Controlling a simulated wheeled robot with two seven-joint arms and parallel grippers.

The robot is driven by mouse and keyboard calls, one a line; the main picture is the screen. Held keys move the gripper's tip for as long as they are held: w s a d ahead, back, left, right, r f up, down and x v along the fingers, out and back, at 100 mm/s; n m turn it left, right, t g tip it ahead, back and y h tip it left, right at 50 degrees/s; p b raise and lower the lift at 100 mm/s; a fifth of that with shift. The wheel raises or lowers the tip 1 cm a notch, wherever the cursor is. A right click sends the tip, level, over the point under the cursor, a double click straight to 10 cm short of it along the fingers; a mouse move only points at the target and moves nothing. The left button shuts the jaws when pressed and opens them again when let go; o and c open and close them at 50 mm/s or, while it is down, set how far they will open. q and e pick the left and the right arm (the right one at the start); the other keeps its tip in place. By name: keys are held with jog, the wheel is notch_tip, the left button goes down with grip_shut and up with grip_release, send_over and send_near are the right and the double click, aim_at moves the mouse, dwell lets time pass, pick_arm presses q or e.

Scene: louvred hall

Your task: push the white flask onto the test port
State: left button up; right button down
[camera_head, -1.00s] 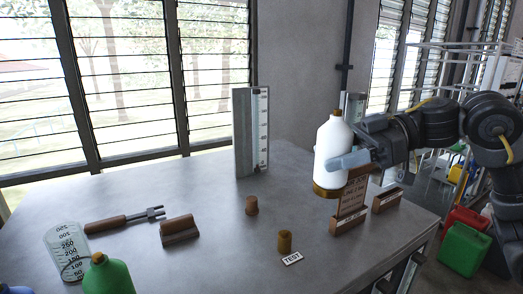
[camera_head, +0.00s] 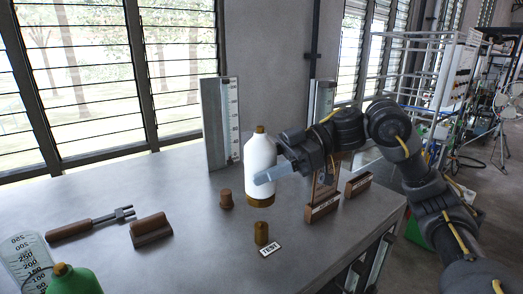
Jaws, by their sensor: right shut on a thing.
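The white flask (camera_head: 260,163) has a brass-coloured cap on top and a brass-coloured base. My right gripper (camera_head: 268,176) is shut on its lower body and holds it upright. The test port (camera_head: 261,233) is a short brass-coloured stub on the table, with a white TEST label (camera_head: 271,249) in front of it. In the picture the flask's base is just above the port, with a small gap between them; I cannot tell whether it is exactly in line. My left gripper is not in view.
A brown stopper (camera_head: 226,200) stands left of the flask, before an upright scale board (camera_head: 219,124). A brown block (camera_head: 151,230), a forked tool (camera_head: 92,223), a green bottle (camera_head: 73,280) and a beaker (camera_head: 26,258) are at left. Wooden stands (camera_head: 322,207) are at right.

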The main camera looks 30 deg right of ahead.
aim_at(263, 195)
jog(key=f, duration=0.1)
jog(key=f+b, duration=0.1)
jog(key=shift+s+d+f+b, duration=0.1)
jog(key=shift+s+f+b, duration=0.1)
jog(key=shift+f+b, duration=0.1)
jog(key=shift+w+f, duration=0.2)
jog(key=shift+f, duration=0.05)
jog(key=shift+s, duration=0.2)
jog(key=shift+w+f, duration=0.1)
jog(key=shift+f, duration=0.2)
dwell(0.5)
jog(key=shift+f+b, duration=0.6)
jog(key=shift+f, duration=0.7)
jog(key=shift+c, duration=2.2)
grip_release()
